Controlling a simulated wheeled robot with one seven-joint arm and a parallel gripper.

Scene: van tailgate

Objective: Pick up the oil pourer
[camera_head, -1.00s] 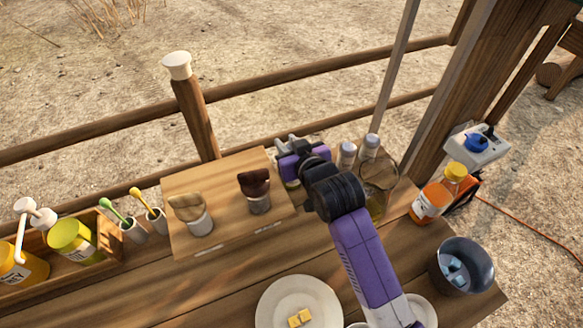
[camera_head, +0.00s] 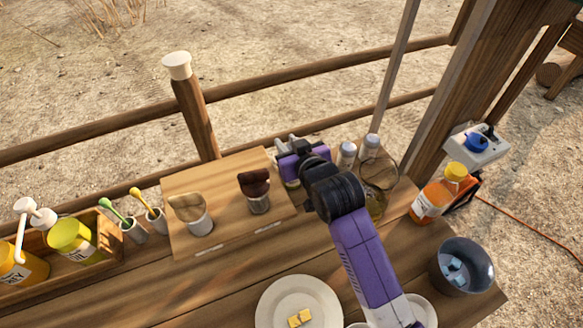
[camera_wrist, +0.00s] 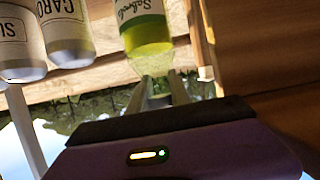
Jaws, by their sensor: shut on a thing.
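The oil pourer (camera_wrist: 148,42) shows in the wrist view as a bottle with yellow-green contents and a green-and-white label. Its clear, narrowing neck points toward my gripper (camera_wrist: 162,88). The two fingers are shut on the neck, one on each side of its dark top. In the head view my gripper (camera_head: 289,146) is at the back edge of the table, right of the wooden board. Only a small yellowish part of the pourer (camera_head: 292,184) shows below it there. Whether its base touches the table cannot be told.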

